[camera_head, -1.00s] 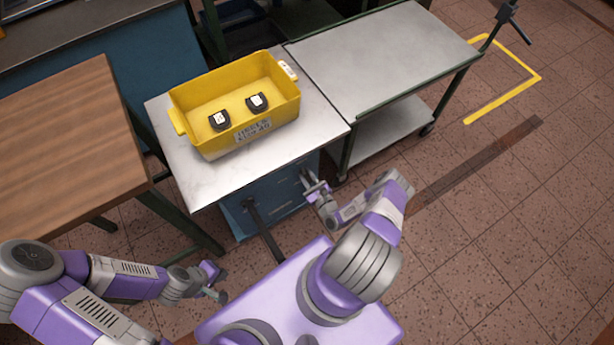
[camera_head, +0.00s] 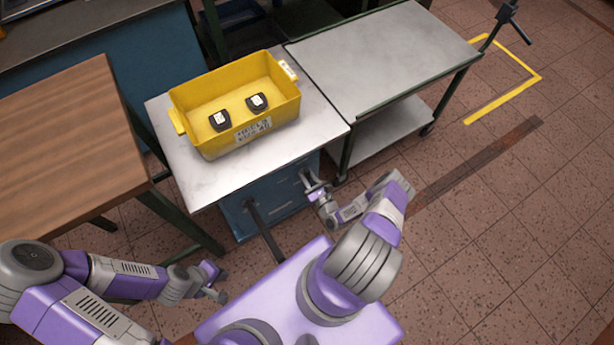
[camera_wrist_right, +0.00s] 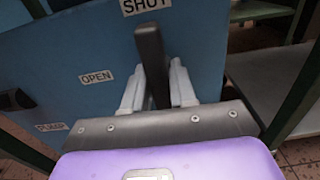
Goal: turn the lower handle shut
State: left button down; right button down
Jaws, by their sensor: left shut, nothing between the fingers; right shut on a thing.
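The lower handle (camera_wrist_right: 150,55), a dark flat lever on the blue cabinet front (camera_wrist_right: 70,60), shows in the right wrist view. It stands roughly upright there, its upper end just below the SHUT label (camera_wrist_right: 145,5); the OPEN label (camera_wrist_right: 96,77) is to its left. My right gripper (camera_wrist_right: 158,85) is shut on the handle, with a pale finger on each side. In the head view my right gripper (camera_head: 311,183) is at the cabinet's right side, and the handle is hard to make out. My left gripper (camera_head: 219,294) is shut and empty, low at the left, away from the cabinet.
A long dark bar (camera_head: 264,234) sticks out from the cabinet, left of my right gripper. A yellow crate (camera_head: 195,140) with two dark pieces stands on the metal top (camera_head: 185,185). A grey cart (camera_head: 390,55) stands to the right, a wooden table (camera_head: 60,140) to the left.

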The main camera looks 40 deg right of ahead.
jog(key=c, duration=1)
grip_release()
jog(key=s+p, duration=0.1)
jog(key=s, duration=0.6)
jog(key=shift+s+a, duration=0.3)
jog(key=shift+a, duration=0.15)
